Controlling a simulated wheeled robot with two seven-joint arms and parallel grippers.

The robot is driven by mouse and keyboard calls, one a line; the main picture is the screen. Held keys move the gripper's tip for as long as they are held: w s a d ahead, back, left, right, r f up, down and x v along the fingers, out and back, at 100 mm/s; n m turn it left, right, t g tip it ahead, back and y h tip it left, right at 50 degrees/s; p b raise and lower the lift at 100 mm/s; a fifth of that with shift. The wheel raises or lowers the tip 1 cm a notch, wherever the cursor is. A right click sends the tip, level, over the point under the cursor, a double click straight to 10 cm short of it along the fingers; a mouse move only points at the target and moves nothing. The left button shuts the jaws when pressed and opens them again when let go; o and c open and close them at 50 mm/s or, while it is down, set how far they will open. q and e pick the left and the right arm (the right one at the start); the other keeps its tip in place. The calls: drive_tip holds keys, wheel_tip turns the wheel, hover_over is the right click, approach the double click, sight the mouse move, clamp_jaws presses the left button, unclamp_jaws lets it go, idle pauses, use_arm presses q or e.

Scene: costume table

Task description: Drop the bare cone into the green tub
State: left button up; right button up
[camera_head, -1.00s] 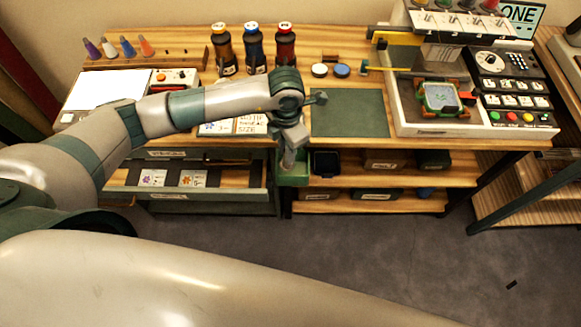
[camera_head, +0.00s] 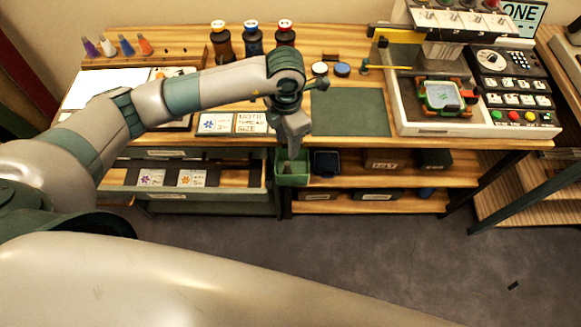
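The green tub (camera_head: 292,179) stands on the upper shelf under the table's front edge, left of a dark blue bin. My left gripper (camera_head: 292,156) points down just above and over the tub's back part. Its fingertips are small and partly dark, so I cannot tell whether they are open or shut, or whether they hold anything. I cannot make out the bare cone; the tub's inside is partly hidden by the gripper. Coloured thread cones (camera_head: 126,46) stand on the wooden rack (camera_head: 185,54) at the back left. My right gripper is not in view.
An open drawer (camera_head: 225,178) with cards sits left of the tub. Dark bottles (camera_head: 254,42) stand at the table's back. A green mat (camera_head: 350,112) lies bare right of my arm. A machine with a control panel (camera_head: 505,92) fills the right side.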

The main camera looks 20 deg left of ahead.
use_arm(q)
wheel_tip(320, 180, up, 14)
drive_tip(key=b, duration=0.3)
drive_tip(key=shift+f, duration=0.25)
idle(0.6)
